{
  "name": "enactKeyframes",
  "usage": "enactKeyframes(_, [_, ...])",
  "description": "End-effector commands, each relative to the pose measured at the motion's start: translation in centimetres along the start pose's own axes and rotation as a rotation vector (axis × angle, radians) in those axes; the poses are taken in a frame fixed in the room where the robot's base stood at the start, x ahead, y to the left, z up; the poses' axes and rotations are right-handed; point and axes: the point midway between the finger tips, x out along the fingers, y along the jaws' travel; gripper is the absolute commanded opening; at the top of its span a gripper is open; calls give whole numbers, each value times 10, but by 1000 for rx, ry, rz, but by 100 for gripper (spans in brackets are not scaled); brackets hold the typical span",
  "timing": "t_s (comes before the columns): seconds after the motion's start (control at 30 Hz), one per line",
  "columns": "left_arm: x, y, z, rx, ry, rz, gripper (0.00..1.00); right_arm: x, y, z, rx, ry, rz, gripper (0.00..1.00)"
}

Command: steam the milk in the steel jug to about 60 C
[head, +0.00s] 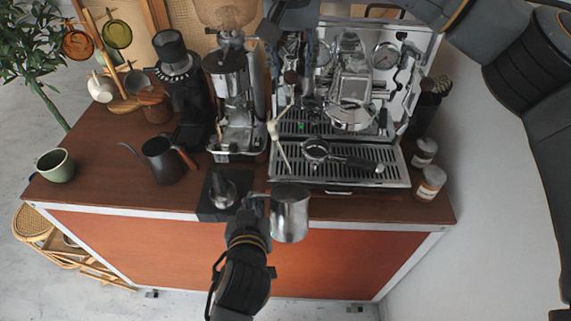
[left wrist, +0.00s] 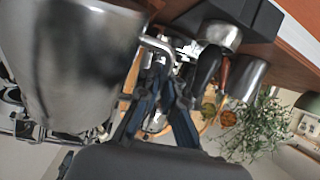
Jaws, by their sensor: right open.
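The steel jug (head: 289,218) is upright at the front edge of the cart, below and in front of the espresso machine (head: 350,85). My left gripper (head: 258,200) is shut on its handle from the left. In the left wrist view the jug (left wrist: 65,70) fills the left side, with its handle (left wrist: 158,46) at the fingers (left wrist: 150,100). The jug's inside and any milk are hidden. The pale-gripped steam wand (head: 273,130) hangs at the machine's left, behind the jug and apart from it. My right gripper (head: 293,55) is open at the machine's upper left, near a dark-knobbed lever (head: 291,78).
A portafilter (head: 317,151) lies on the drip tray (head: 295,168). A tamper (head: 222,190) stands on a black mat (head: 205,210) left of the jug. A grinder (head: 233,95), kettle (head: 162,162) and green cup (head: 55,165) are further left. Jars (head: 431,183) stand right.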

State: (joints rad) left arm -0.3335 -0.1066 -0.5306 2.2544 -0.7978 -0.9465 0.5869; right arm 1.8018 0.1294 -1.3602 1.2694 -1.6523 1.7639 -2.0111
Motion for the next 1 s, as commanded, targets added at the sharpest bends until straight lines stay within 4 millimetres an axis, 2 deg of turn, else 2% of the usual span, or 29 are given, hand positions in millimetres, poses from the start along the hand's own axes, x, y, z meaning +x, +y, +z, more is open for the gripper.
enactKeyframes(0.27, [-2,0,-1,-1,1,1,0,-1,0,0,0,0,0,45])
enactKeyframes(1.0, [-60,-4,9,-2,-1,1,0,-8,0,-2,0,0,0,45])
